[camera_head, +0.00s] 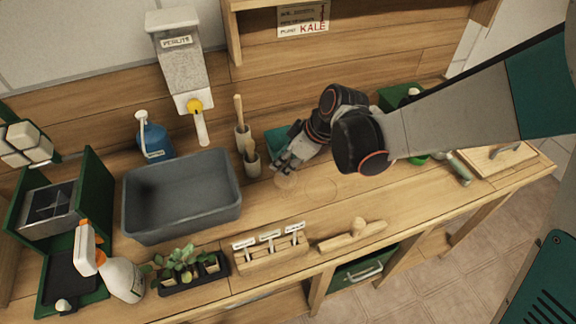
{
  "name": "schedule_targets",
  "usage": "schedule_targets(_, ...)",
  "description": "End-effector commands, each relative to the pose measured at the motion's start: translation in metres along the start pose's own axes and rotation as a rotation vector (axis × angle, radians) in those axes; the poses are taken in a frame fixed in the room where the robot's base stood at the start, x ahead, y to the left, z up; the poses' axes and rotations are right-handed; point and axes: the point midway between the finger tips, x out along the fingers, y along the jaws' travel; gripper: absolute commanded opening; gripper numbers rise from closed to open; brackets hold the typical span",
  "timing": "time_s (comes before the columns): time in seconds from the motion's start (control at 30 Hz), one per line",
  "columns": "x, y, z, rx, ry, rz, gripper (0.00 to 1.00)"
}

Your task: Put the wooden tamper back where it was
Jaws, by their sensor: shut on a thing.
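My gripper (285,165) is over the middle of the wooden bench, fingers pointing down and to the left. It is shut on a pale round wooden piece, which looks like the wooden tamper (286,181). Only its disc-like lower part shows below the fingertips; the fingers hide the rest. The disc is at or just above the bench top; I cannot tell whether it touches. A faint ring outline (316,191) shows on the bench just right of the tamper.
Two small holders with wooden handles (252,163) stand close left of my gripper. A grey tub (181,196) is farther left. A label rack (269,254), a seedling tray (186,284) and a wooden bar with a knob (352,236) line the front edge. Bench around the ring is clear.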

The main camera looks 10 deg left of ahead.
Motion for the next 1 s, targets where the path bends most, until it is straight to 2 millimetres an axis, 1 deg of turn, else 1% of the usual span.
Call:
schedule_targets(0.13,0.009,0.000,0.005,0.000,0.000,0.000,0.07)
schedule_targets(0.3,0.030,0.000,0.018,0.000,0.000,0.000,0.07)
schedule_targets(0.4,0.038,0.000,0.022,0.000,0.000,0.000,0.07)
schedule_targets(0.67,0.036,0.000,0.021,0.000,0.000,0.000,0.07)
schedule_targets(0.8,0.040,0.000,0.023,0.000,0.000,0.000,0.07)
schedule_targets(0.83,0.040,0.000,0.023,0.000,0.000,0.000,0.28)
schedule_targets(0.87,0.039,0.000,0.023,0.000,0.000,0.000,0.35)
schedule_targets(0.9,0.039,0.000,0.023,0.000,0.000,0.000,0.44)
schedule_targets(0.93,0.039,0.000,0.023,0.000,0.000,0.000,0.46)
schedule_targets(1.0,0.039,0.000,0.023,0.000,0.000,0.000,0.46)
